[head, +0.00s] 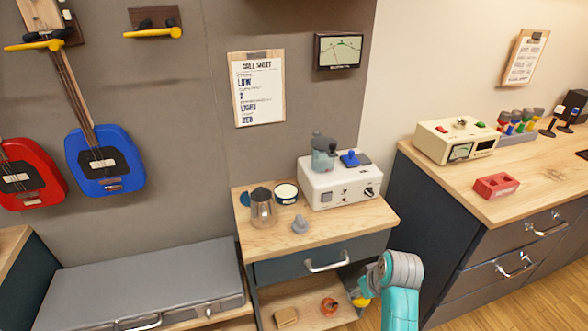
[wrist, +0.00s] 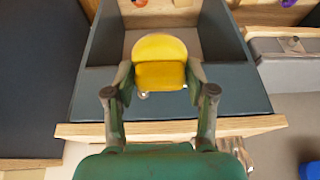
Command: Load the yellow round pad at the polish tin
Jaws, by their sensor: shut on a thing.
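The yellow round pad (wrist: 160,62) is between the fingertips of my gripper (wrist: 159,78) in the wrist view. My gripper is shut on it. In the head view, the pad (head: 361,301) shows as a small yellow patch beside my teal arm, low by the right side of the wooden stand (head: 318,238). An open round tin with pale contents (head: 286,192), which looks like the polish tin, stands on the stand's top. The pad is apart from it and lower. Most of my gripper is hidden in the head view.
A glass jar (head: 262,210), a grey knob-like piece (head: 300,226) and a white device (head: 338,186) share the stand's top. Below the drawer (head: 322,258), a shelf holds a tan block (head: 286,317) and an orange-red item (head: 329,306). A dark cabinet (head: 470,230) stands right.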

